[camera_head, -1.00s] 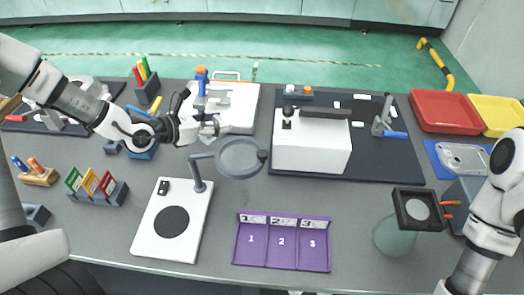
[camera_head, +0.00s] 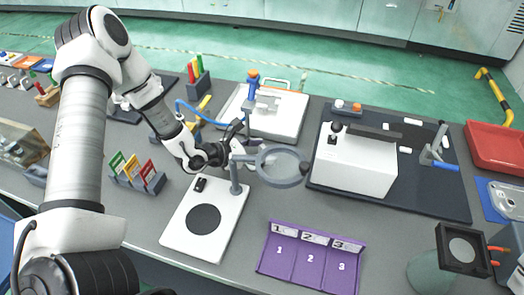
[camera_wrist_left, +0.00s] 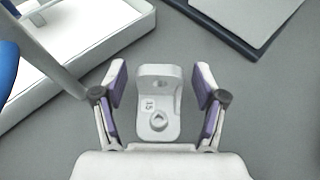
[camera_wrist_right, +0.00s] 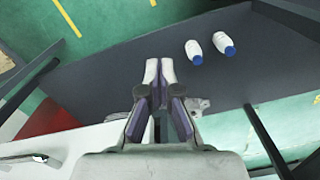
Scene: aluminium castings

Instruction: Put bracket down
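The bracket (camera_wrist_left: 158,103), a light grey L-shaped casting with a hole in each of its two faces and a small mark, is on the grey table top in the left wrist view. My left gripper (camera_wrist_left: 161,82) is open around it, with a visible gap between each purple-padded finger and the bracket. In the head view my left gripper (camera_head: 247,150) is low over the table behind the magnifier, and the bracket is too hidden to make out. My right gripper (camera_wrist_right: 159,70) is shut and empty in the right wrist view.
The magnifier (camera_head: 283,168) on its post stands just in front of my left gripper. A white fixture tray (camera_head: 290,125) lies behind it, and a white box (camera_head: 352,165) on a dark mat to the right. A purple numbered tray (camera_head: 311,258) and a white pad (camera_head: 182,233) lie in front.

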